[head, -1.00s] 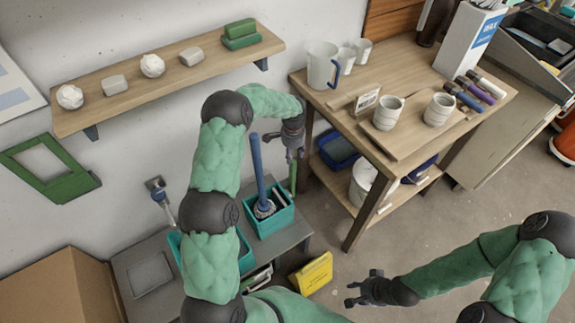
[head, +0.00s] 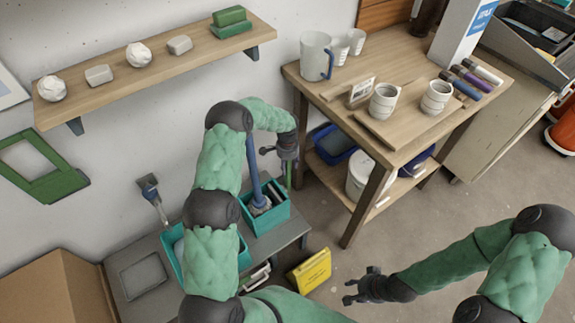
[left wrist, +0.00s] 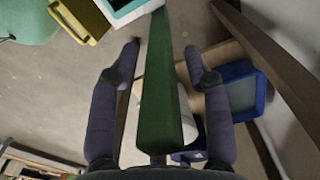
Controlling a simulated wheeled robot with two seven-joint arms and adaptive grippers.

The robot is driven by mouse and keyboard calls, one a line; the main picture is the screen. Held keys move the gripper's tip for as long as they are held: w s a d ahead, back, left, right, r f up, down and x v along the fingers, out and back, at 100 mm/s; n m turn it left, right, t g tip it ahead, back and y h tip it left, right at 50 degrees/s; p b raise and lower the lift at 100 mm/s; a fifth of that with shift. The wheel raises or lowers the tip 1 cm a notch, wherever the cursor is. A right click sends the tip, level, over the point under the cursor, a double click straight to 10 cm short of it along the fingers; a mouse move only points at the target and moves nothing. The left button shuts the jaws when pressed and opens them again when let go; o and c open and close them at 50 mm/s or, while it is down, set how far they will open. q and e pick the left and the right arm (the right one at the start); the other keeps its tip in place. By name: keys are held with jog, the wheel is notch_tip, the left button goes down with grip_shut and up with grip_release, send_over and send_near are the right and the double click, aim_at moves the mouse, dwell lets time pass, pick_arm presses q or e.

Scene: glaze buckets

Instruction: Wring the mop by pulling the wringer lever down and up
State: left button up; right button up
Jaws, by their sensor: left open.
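A mop with a blue handle (head: 253,165) stands tilted in the teal wringer bucket (head: 281,220) on a low grey bench. The wringer lever (head: 289,180) is a green bar rising at the bucket's back right. My left gripper (head: 287,163) is at the lever's upper part. In the left wrist view the lever (left wrist: 160,85) runs between the two open fingers, with a visible gap on each side. The teal bucket shows at the top of that view (left wrist: 122,10). My right gripper (head: 349,292) is open and empty, low over the floor at right. My left arm hides part of the bench.
A wooden table (head: 330,95) with mugs and a pitcher (head: 316,60) stands just right of my left gripper. Its lower shelf holds a white bucket (head: 360,175) and a blue tub (head: 333,143). A yellow sign (head: 311,272) stands before the bench. A wall shelf (head: 165,65) hangs above.

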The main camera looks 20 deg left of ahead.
pick_arm(q)
grip_shut()
